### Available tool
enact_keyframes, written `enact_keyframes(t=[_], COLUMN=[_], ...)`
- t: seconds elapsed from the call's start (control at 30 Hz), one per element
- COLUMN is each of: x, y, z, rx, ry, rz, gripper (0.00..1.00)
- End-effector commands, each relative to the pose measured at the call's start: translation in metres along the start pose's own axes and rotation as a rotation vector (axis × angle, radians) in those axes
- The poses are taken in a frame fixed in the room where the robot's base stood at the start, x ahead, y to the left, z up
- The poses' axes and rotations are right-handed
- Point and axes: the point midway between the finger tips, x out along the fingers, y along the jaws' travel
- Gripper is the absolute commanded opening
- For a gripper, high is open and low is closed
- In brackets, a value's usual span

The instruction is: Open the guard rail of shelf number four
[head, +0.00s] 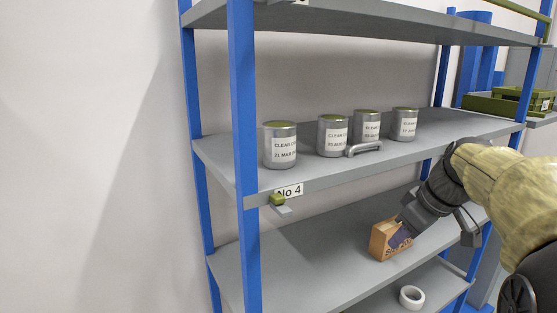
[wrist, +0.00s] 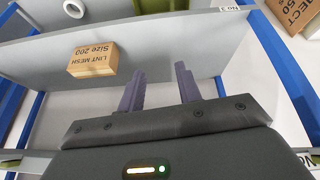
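In the head view, the shelf labelled "No 4" (head: 290,191) is the middle board (head: 310,172) of the rack. A grey curved handle (head: 364,148) shows at its front edge. A small green fitting with a grey tab (head: 278,199) sits by the left front post. I cannot clearly tell a separate rail bar from the shelf edge. My gripper (head: 402,236) is below and right of the handle, in front of the lower shelf, apart from the handle. In the wrist view my gripper's two fingers (wrist: 160,70) are spread, with nothing between them.
Several grey cans (head: 333,136) stand on shelf four. A brown "LINT MESH" box (wrist: 92,60) lies on the shelf beyond my fingers. A white tape roll (head: 412,297) lies lower. Blue posts (head: 243,120) flank the shelves. Green crates (head: 510,102) are at right.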

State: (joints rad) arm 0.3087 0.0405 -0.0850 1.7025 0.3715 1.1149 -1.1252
Motion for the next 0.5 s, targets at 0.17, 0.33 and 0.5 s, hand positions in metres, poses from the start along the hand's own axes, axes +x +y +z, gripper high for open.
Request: enact_keyframes(t=[0.17, 0.33, 0.5], x=[0.071, 0.124, 0.165], y=[-0.04, -0.082, -0.13], z=[0.031, 0.066, 0.107], rx=[0.198, 0.353, 0.477], ry=[-0.101, -0.171, -0.216], rz=[0.014, 0.055, 0.098], gripper=[0.34, 0.34, 0.34])
